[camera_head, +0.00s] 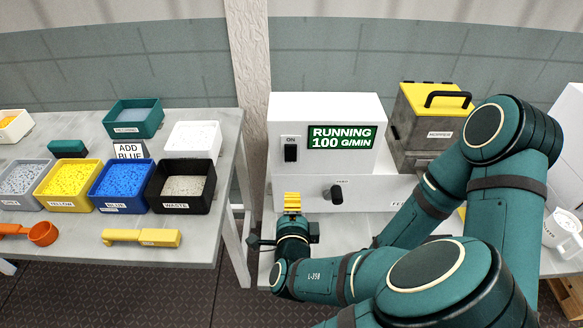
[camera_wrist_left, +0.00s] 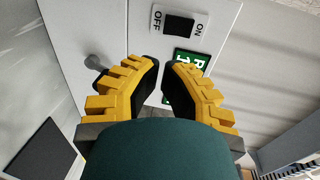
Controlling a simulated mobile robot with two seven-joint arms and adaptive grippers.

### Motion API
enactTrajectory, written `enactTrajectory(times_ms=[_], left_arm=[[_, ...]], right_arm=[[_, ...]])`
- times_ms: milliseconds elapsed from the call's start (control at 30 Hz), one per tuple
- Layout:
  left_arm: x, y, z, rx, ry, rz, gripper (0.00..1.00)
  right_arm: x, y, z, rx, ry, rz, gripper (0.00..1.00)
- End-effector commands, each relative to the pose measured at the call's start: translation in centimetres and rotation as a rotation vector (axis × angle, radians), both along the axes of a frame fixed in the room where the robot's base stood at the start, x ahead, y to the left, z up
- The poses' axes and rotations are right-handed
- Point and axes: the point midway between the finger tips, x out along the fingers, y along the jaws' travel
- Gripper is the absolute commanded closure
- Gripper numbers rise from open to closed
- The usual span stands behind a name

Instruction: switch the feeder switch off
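The feeder switch (camera_head: 291,152) is a black rocker on the front of the white feeder box (camera_head: 372,108). ON is printed above it. The green display (camera_head: 342,137) reads RUNNING 100 G/MIN. In the left wrist view the switch (camera_wrist_left: 179,25) lies between the words OFF and ON, beyond the fingertips. My left gripper (camera_head: 292,202) is in front of the box, below the switch in the picture and apart from it. Its yellow fingers (camera_wrist_left: 163,68) come together at the tips with nothing held between them. My right gripper is not in view.
A black knob (camera_head: 336,194) sticks out of the feeder's lower front; it also shows in the left wrist view (camera_wrist_left: 96,62). A yellow-lidded hopper (camera_head: 436,100) stands at the right. The left table (camera_head: 222,200) carries bins and scoops. My arm fills the lower right.

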Motion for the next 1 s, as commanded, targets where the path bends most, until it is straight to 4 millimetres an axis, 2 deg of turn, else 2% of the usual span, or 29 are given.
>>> enactTrajectory(times_ms=[167,500,700,833,1000], left_arm=[[1.9,0.1,-0.3,-0.001,-0.001,0.002,1.0],[8.4,0.1,-1.2,-0.002,0.0,0.001,1.0],[11.7,0.1,-1.7,0.0,0.0,0.001,1.0],[13.0,0.1,-1.9,0.0,0.001,0.001,1.0],[13.7,0.0,-1.9,0.0,0.0,0.001,1.0]], right_arm=[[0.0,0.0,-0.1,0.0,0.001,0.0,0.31],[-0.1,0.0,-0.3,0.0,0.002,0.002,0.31],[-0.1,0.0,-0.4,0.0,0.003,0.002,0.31],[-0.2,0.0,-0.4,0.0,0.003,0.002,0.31],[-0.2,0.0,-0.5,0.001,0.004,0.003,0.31]])
